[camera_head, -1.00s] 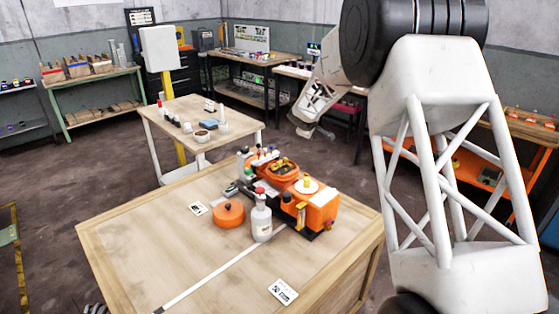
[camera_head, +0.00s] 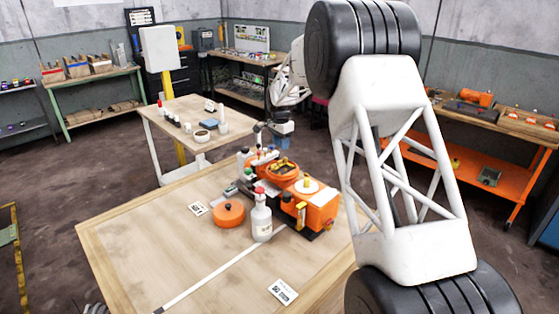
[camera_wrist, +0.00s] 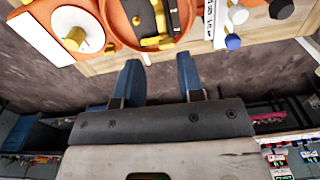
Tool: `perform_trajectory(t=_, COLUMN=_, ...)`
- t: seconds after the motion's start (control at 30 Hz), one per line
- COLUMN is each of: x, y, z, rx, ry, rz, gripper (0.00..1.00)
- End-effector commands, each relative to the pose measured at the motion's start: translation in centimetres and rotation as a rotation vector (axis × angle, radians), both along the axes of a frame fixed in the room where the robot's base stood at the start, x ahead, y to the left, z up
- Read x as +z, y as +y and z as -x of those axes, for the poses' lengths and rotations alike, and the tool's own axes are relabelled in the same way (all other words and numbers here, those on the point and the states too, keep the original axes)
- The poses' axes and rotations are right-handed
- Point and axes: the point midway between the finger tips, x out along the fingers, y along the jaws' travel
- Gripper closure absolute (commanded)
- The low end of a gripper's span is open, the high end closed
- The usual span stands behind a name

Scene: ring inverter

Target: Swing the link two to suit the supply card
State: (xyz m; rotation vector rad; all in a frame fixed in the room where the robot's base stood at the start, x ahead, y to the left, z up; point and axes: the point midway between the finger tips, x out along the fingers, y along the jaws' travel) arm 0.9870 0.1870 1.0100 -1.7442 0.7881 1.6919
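The orange machine (camera_head: 312,208) stands on the wooden table, with a round orange housing (camera_head: 283,169) and a white disc with a yellow knob (camera_head: 307,186). In the wrist view the housing's orange ring (camera_wrist: 113,30) holds a dark interior with yellow pieces (camera_wrist: 160,22). The white disc (camera_wrist: 77,28) is left of it. I cannot tell which piece is link two. My gripper (camera_wrist: 158,62) is open and empty, its blue fingers apart, just short of the housing in that view. White cards lie at the table's left (camera_head: 196,209) and front (camera_head: 283,291); their print is unreadable.
A white bottle with a red cap (camera_head: 261,218) and an orange lidded pot (camera_head: 229,213) stand close before the machine. A pale strip (camera_head: 215,273) lies across the table. The table's front left is mostly clear. A side table (camera_head: 190,115) with small items stands behind.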

Motion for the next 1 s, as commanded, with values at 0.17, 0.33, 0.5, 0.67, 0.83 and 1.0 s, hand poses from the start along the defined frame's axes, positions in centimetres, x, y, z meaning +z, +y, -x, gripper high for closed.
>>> perform_trajectory(t=0.17, x=0.1, y=0.6, z=0.2, rx=-0.052, ry=0.023, rz=-0.02, gripper=0.65)
perform_trajectory(t=0.33, x=0.1, y=0.6, z=0.2, rx=-0.053, ry=0.022, rz=-0.02, gripper=0.65)
perform_trajectory(t=0.5, x=0.0, y=0.6, z=0.2, rx=-0.052, ry=0.022, rz=-0.02, gripper=0.65)
perform_trajectory(t=0.67, x=-0.6, y=0.6, z=0.2, rx=-0.051, ry=0.022, rz=-0.02, gripper=0.65)
perform_trajectory(t=0.83, x=-2.1, y=0.6, z=0.2, rx=-0.051, ry=0.023, rz=-0.02, gripper=0.65)
perform_trajectory(t=1.0, x=-4.1, y=0.6, z=0.2, rx=-0.051, ry=0.023, rz=-0.02, gripper=0.65)
